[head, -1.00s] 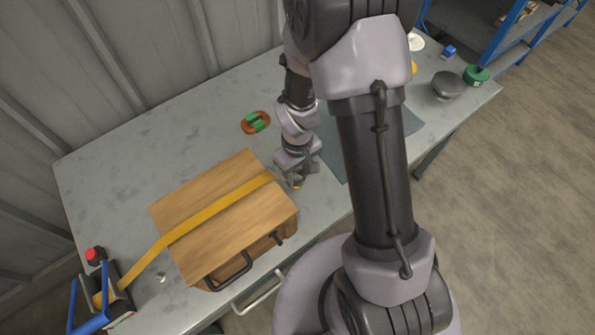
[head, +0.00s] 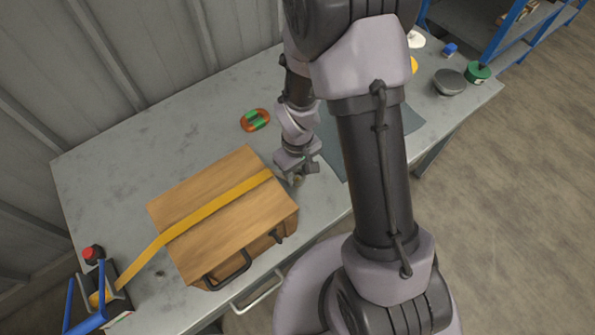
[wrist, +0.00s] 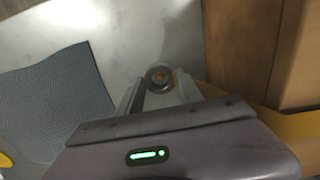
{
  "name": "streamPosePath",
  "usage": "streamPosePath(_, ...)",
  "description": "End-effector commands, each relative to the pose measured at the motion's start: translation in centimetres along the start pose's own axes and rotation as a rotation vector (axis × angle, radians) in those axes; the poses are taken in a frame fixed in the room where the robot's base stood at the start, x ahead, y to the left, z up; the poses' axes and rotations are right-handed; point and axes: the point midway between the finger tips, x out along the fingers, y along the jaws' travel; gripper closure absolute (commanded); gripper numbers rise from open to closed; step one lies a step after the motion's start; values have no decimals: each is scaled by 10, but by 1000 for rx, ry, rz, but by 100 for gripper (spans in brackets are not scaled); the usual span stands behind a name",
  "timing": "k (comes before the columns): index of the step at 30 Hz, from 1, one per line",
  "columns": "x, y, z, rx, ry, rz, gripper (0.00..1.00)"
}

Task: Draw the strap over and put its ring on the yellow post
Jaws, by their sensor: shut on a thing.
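The yellow strap (head: 215,205) runs from the blue-framed holder (head: 100,298) at lower left, over the wooden box (head: 190,245), to my gripper (head: 296,178) just past the box's right side. In the wrist view my gripper (wrist: 160,92) is shut on the strap's grey ring (wrist: 158,73). The strap (wrist: 290,124) shows at right there, beside the box (wrist: 245,50). A small yellow-orange spot, which looks like the top of the yellow post (wrist: 159,77), shows inside the ring's opening. How far down the ring sits around it I cannot tell. The post's lower part is hidden.
A dark grey mat (head: 333,145) lies right of my gripper. A red and green oval item (head: 255,120) lies behind the box. A red-topped item (head: 93,254) stands at left. A grey bowl (head: 450,82) and green item (head: 477,74) are far right.

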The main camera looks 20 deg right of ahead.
Motion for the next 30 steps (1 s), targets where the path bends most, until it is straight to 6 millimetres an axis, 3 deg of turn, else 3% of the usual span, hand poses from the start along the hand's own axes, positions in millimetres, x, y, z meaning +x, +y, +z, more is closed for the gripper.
streamPosePath(21, 21, 0, 0, 0, 0, 0, 93)
streamPosePath(30, 21, 0, 0, 0, 0, 0, 93)
